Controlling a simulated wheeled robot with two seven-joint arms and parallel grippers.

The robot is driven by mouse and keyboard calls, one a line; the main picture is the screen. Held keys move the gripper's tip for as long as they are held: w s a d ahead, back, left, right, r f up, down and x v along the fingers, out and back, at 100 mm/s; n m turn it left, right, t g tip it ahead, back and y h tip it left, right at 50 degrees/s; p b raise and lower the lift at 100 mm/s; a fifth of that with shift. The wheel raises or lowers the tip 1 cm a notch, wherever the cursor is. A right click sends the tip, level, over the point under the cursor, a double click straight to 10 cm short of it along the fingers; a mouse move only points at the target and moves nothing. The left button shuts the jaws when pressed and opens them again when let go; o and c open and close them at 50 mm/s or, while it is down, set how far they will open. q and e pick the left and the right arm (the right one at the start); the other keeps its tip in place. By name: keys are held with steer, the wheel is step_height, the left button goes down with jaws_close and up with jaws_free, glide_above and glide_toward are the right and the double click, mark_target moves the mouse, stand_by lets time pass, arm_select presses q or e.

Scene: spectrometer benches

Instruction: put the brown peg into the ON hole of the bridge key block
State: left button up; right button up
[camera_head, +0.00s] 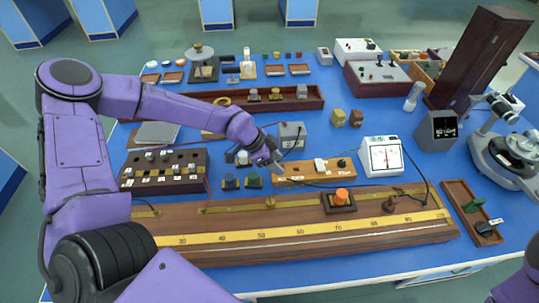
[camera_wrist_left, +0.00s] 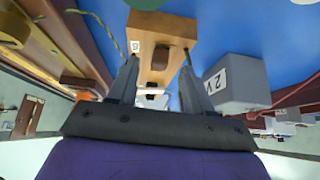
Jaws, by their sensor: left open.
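The bridge key block, a long light-wood block (camera_head: 300,178), lies behind the metre bridge in the head view. It carries small white labels, a white part and a black knob. My left gripper (camera_head: 272,163) is at its left end, pointing down. In the left wrist view, the wooden block (camera_wrist_left: 148,30) runs between the fingers of my left gripper (camera_wrist_left: 158,72), which are open. A brown peg (camera_wrist_left: 159,58) shows between them, apart from both fingers. I cannot tell how deep it sits, and no ON label is readable. My right gripper is not in view.
A grey 2 V cell (camera_head: 292,134) stands just behind the block; it also shows beside a finger in the wrist view (camera_wrist_left: 232,82). The long metre bridge (camera_head: 310,233) lies in front. A plug box (camera_head: 165,170) is left, a white meter (camera_head: 381,156) right. Wires cross nearby.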

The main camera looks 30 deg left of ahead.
arm_select(q)
steer(key=p+v, duration=0.1)
steer(key=v, duration=0.8)
